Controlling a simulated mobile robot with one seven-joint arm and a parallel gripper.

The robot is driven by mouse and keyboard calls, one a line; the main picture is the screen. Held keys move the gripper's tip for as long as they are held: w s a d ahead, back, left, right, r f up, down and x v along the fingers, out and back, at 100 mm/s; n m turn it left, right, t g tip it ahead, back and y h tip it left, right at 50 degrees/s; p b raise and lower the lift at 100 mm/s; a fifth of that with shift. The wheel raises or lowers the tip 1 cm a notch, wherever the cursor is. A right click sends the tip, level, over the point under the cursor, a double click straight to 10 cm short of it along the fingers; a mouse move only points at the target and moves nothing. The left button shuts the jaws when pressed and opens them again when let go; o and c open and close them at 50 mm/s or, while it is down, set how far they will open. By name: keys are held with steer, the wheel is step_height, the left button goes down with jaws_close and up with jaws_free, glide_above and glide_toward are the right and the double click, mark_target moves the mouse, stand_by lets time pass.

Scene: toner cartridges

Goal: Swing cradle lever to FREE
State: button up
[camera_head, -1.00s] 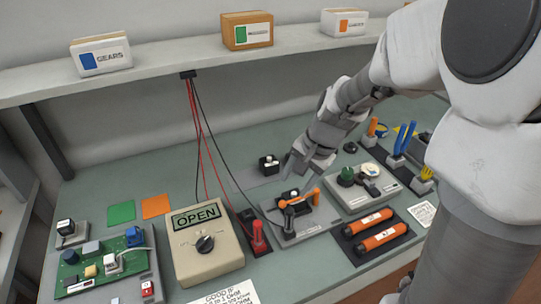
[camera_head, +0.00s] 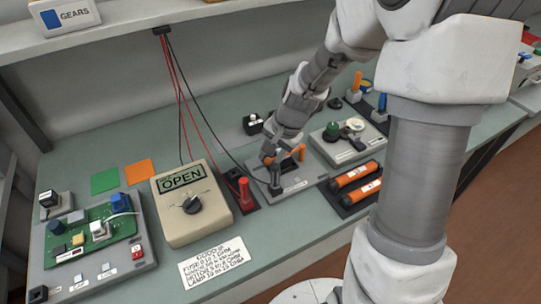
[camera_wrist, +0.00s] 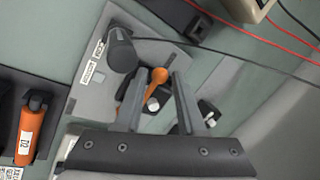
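The cradle is a grey plate (camera_head: 306,184) on the bench, with a dark upright post (camera_head: 276,172) and an orange lever (camera_head: 299,153). In the wrist view, the orange lever (camera_wrist: 158,77) has a round end that shows between my two fingers. My gripper (camera_wrist: 156,95) is open, with one finger on each side of the lever; I cannot tell whether either finger touches it. In the head view, my gripper (camera_head: 270,152) is low over the cradle and hides part of it. The dark post (camera_wrist: 122,52) stands beside the fingers. Two small plate labels (camera_wrist: 92,75) are too small to read.
Left of the cradle stand a red plug (camera_head: 244,190) and a beige meter (camera_head: 190,207) reading OPEN. A small black block (camera_head: 253,124) is behind. Red and black cables hang nearby.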

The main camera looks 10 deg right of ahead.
jaws_close()
stand_by(1.1)
